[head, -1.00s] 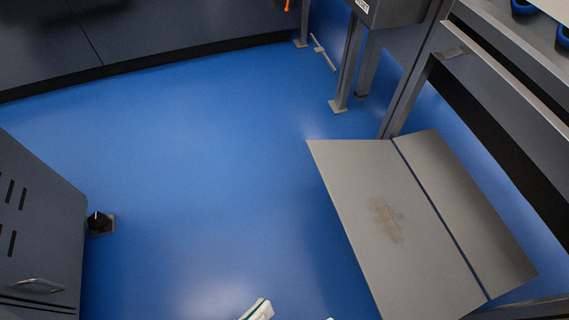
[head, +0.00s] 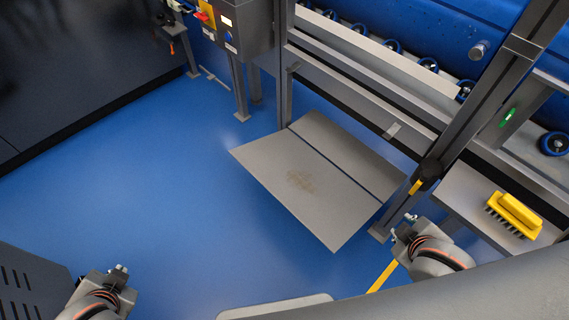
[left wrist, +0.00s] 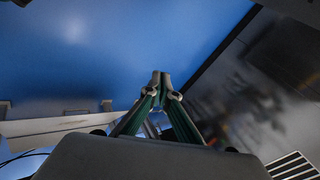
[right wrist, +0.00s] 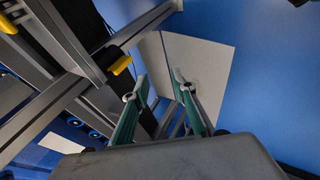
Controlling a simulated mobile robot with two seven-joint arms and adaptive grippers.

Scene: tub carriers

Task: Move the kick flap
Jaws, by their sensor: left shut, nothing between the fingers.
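The kick flap (head: 323,200) is a flat grey panel with a brownish scuff mark, sticking out over the blue floor in the middle of the head view. A dark seam separates it from a narrower grey strip beside the machine frame. The flap also shows in the right wrist view (right wrist: 212,58), beyond the fingers. My right gripper (right wrist: 160,82) is open and empty, apart from the flap as far as I can tell. My left gripper (left wrist: 160,82) is shut and empty over the floor, with no flap in its view.
A steel frame post (head: 497,90) stands right of the flap. A yellow brush (head: 515,214) lies on a grey shelf. A control box (head: 232,25) stands on legs behind the flap. A dark cabinet (head: 28,285) is at lower left. Blue floor (head: 150,180) left of the flap is clear.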

